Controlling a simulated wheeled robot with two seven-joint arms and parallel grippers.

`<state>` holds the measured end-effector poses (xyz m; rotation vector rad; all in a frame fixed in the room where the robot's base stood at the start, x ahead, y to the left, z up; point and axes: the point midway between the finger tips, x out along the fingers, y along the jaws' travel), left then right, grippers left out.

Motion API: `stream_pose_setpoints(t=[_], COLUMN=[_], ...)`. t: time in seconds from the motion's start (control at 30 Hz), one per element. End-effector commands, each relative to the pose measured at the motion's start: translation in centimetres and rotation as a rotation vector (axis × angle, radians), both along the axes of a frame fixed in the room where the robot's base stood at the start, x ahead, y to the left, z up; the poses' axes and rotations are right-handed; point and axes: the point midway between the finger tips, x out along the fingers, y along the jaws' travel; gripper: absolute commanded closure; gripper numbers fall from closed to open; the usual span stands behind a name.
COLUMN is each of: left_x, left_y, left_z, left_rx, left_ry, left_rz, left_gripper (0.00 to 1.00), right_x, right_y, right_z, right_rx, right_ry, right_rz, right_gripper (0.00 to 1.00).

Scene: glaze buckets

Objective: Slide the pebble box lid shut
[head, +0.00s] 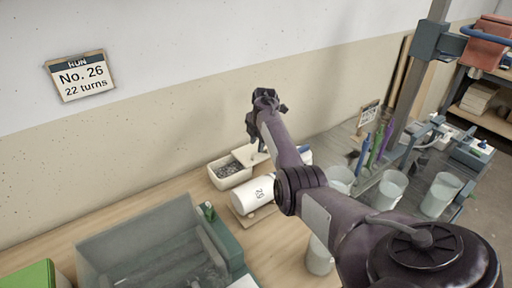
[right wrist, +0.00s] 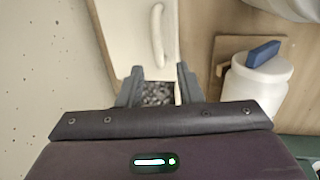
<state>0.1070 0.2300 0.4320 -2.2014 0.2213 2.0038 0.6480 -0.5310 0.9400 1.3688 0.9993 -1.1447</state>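The pebble box (head: 234,180) is a small pale box near the wall in the head view, with dark grey pebbles (head: 230,169) showing in its open part. Its white lid (head: 257,158) stands off to the box's right side, leaving the pebbles exposed. In the right wrist view the lid (right wrist: 135,38) has a raised bar handle (right wrist: 158,35), and pebbles (right wrist: 158,94) show between my fingers. My right gripper (right wrist: 158,76) is open and empty above the box, its fingertips near the lid's edge; contact cannot be told. My left gripper is not in view.
A white jar marked 25 (head: 251,197) is close beside the box; its blue knob (right wrist: 263,53) shows in the right wrist view. A grey basin (head: 140,245) is at the front left. Several pale buckets (head: 390,188) stand at the right. The wall is close behind.

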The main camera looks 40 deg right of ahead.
Motion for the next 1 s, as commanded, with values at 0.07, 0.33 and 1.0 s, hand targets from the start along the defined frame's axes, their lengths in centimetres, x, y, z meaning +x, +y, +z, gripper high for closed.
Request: stream_pose_setpoints(t=[0.07,0.33,1.0], left_x=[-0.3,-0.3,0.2], left_y=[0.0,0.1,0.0], left_z=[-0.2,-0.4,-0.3], left_rx=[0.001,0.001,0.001], left_ry=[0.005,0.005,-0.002], left_rz=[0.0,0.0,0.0], left_gripper=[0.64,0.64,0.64], right_x=[0.2,0.5,0.5], right_y=[0.0,-0.1,0.0], right_z=[-1.1,-2.7,-2.7], right_rx=[0.002,0.0,0.0], right_ry=[0.002,0.0,0.0], right_rz=[-0.001,0.0,0.001], right_gripper=[0.67,0.67,1.0])
